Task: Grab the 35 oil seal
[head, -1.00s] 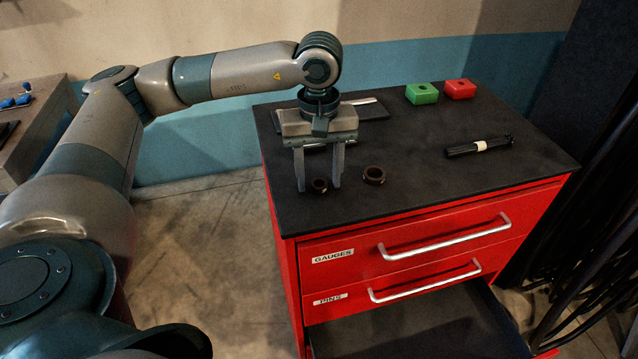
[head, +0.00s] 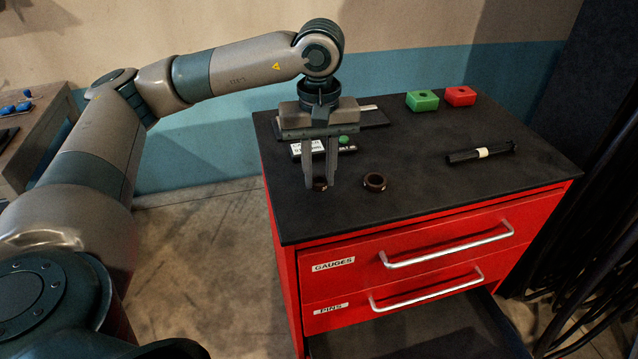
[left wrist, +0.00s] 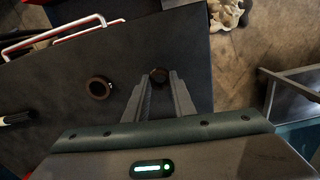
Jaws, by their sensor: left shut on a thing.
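Two dark brown ring-shaped seals are on the black cabinet top. My left gripper (head: 321,183) points down over the near left part of the top, with its fingers shut on the smaller-looking seal (head: 320,187). In the left wrist view this seal (left wrist: 159,72) shows between the fingertips, partly hidden by them. The other seal (head: 374,188) lies flat just to the right, apart from the fingers; it also shows in the left wrist view (left wrist: 98,99). I can read no size mark on either seal. My right gripper is not in view.
A device with a green button (head: 344,141) lies behind the fingers. A green block (head: 422,103) and a red block (head: 460,97) stand at the back, and a black pen-like tool (head: 465,156) lies at right. The red cabinet's lower drawer (head: 430,335) stands open.

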